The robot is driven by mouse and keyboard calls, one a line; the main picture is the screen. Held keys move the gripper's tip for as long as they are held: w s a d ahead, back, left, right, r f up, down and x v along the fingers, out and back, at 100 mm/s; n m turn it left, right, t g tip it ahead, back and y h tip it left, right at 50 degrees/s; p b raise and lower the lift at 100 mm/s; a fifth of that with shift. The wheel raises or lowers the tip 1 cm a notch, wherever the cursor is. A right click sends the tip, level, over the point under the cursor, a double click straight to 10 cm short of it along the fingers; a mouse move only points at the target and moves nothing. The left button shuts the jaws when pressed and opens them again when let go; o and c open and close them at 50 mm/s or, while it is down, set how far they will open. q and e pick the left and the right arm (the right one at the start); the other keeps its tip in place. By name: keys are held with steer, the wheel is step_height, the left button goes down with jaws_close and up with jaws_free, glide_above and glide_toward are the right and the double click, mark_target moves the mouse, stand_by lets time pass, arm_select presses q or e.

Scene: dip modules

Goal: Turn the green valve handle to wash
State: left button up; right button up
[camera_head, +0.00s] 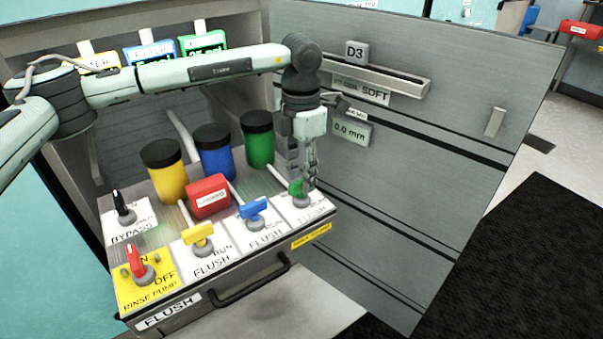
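The green valve handle (296,188) sits on a white plate (318,207) at the right end of the front panel. My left gripper (303,188) points down right at it and covers most of it. I cannot tell whether the fingers touch or grip the handle. The plate shows FLUSH along its front edge; any other label there is hidden or too small to read. My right gripper is not in view.
Next to it stand a blue valve handle (254,207), a yellow valve handle (198,232) and a red pump switch (137,261). Yellow, blue and green (258,140) canisters stand behind, with a red box (208,196) before them. A grey door panel (420,185) stands close on the right.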

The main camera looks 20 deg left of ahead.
arm_select(q)
steer(key=shift+f, duration=0.4)
jaws_close()
